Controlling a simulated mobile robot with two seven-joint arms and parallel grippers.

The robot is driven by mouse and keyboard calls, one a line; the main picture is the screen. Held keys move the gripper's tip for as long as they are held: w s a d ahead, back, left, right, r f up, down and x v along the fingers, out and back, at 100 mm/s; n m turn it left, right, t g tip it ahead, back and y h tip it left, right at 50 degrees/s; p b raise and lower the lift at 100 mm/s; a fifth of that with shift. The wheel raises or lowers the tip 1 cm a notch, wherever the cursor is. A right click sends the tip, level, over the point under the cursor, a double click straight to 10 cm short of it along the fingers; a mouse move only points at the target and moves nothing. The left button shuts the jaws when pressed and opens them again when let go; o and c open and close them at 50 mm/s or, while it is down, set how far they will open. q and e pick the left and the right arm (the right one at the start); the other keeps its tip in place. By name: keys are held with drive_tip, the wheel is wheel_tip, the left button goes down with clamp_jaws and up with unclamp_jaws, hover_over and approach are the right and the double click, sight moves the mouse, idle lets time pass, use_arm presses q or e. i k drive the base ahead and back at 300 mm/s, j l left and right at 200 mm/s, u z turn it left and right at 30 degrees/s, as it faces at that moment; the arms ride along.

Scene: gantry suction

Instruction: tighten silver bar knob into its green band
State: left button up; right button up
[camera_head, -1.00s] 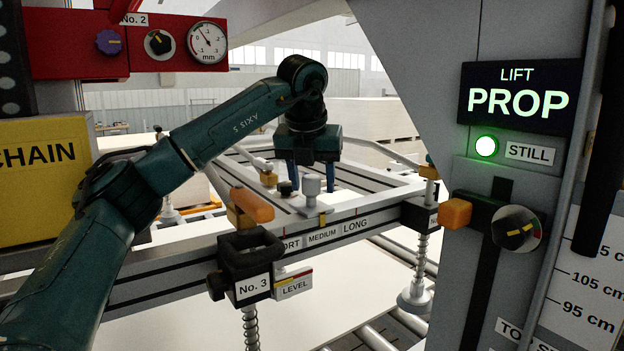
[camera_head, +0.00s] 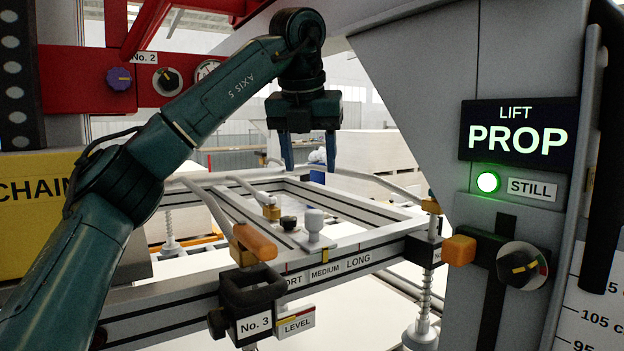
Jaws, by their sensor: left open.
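A silver knob (camera_head: 313,222) stands upright on a small plate on the frame's front bar (camera_head: 220,289), behind the MEDIUM label. No green band can be made out around it. My left gripper (camera_head: 309,165) points down with its two blue fingers apart and empty. In the picture it is above the silver knob, clear of it. My right gripper is not in view.
A small black knob (camera_head: 288,223) sits left of the silver one. An orange handle (camera_head: 255,242) and the black No. 3 clamp (camera_head: 251,300) are nearer. The grey lift column (camera_head: 455,130), with its PROP display (camera_head: 517,137), stands at the right.

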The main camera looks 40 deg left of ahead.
sight(287, 222)
drive_tip(key=k+l, duration=0.85)
